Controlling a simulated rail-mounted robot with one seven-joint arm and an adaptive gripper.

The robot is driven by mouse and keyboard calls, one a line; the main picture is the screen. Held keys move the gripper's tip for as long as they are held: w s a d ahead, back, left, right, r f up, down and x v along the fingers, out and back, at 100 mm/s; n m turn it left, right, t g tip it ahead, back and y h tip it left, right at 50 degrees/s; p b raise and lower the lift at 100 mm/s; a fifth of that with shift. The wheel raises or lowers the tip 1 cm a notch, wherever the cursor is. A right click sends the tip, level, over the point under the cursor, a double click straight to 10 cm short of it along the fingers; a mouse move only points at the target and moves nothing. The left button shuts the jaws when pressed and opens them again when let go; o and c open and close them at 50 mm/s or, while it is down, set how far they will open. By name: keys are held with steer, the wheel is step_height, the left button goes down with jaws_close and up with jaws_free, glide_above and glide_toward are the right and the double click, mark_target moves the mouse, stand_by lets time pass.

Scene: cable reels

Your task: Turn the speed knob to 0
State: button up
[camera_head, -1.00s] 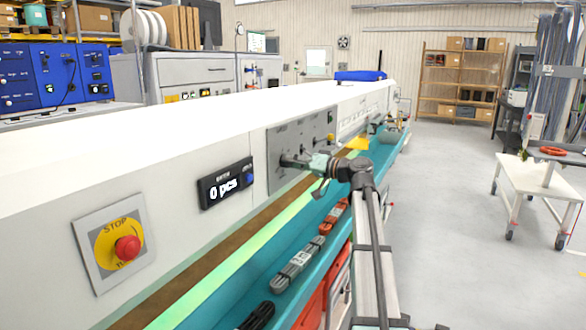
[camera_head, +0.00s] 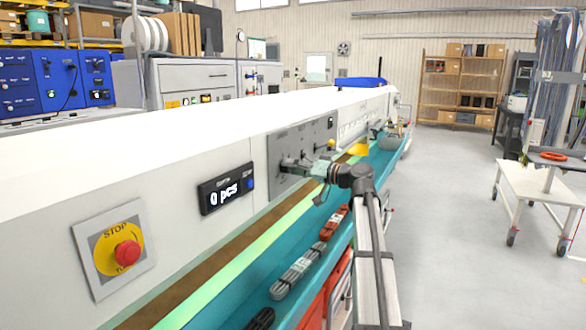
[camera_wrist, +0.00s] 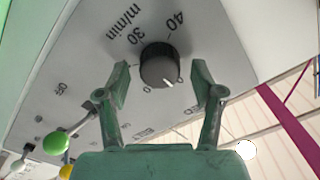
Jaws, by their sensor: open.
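The speed knob (camera_wrist: 158,67) is a round black knob with a ribbed side and a white pointer line on its face. In the wrist view it sits on a grey panel (camera_wrist: 75,65), with the printed scale numbers 30 and 40 above it. The pointer aims down and slightly right in that view. My gripper (camera_wrist: 161,84) is open, with one green finger on each side of the knob and a gap on both sides. In the head view my gripper (camera_head: 300,164) is at the panel (camera_head: 285,143) and hides the knob.
A green-tipped lever (camera_wrist: 57,143) is near my left finger in the wrist view. Left of the panel are a counter display (camera_head: 226,187) reading 0 pcs and a red stop button (camera_head: 127,253). Cable bundles (camera_head: 298,272) lie in the teal trough below.

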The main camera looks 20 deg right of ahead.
steer(key=v, duration=1.2)
steer(key=shift+w, duration=0.1)
